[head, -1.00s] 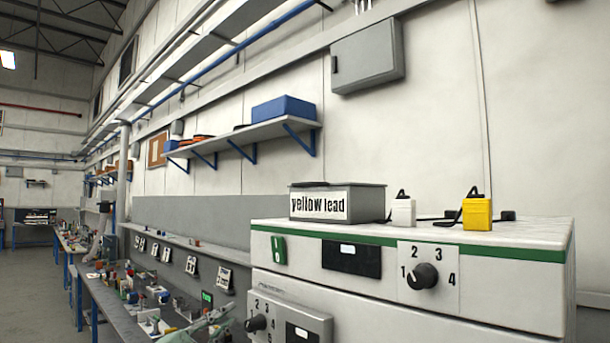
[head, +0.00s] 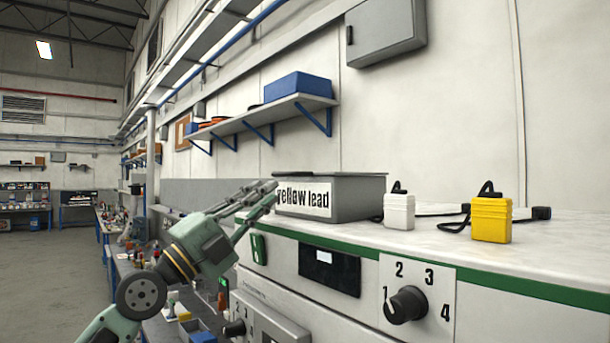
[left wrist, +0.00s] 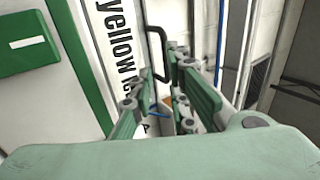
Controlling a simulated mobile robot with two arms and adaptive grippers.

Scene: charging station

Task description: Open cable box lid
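The cable box (head: 345,200) is a grey box labelled "yellow lead" on the white top of the charging unit. Its flat lid (head: 345,174) appears closed. My left gripper (head: 270,197) is at the box's left end, its fingers overlapping the label's left edge in the head view. In the left wrist view the fingers (left wrist: 165,85) stand apart with nothing gripped. A black handle-like bar (left wrist: 157,45) shows beyond and between the fingertips, beside the label (left wrist: 117,50). Whether the fingers touch the box is unclear. My right gripper is out of view.
A white plug-like block (head: 399,211) and a yellow one (head: 491,219) stand right of the box, with black cables. The unit's front carries a dial (head: 405,305) and a dark display (head: 329,270). A cluttered workbench lies to the left.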

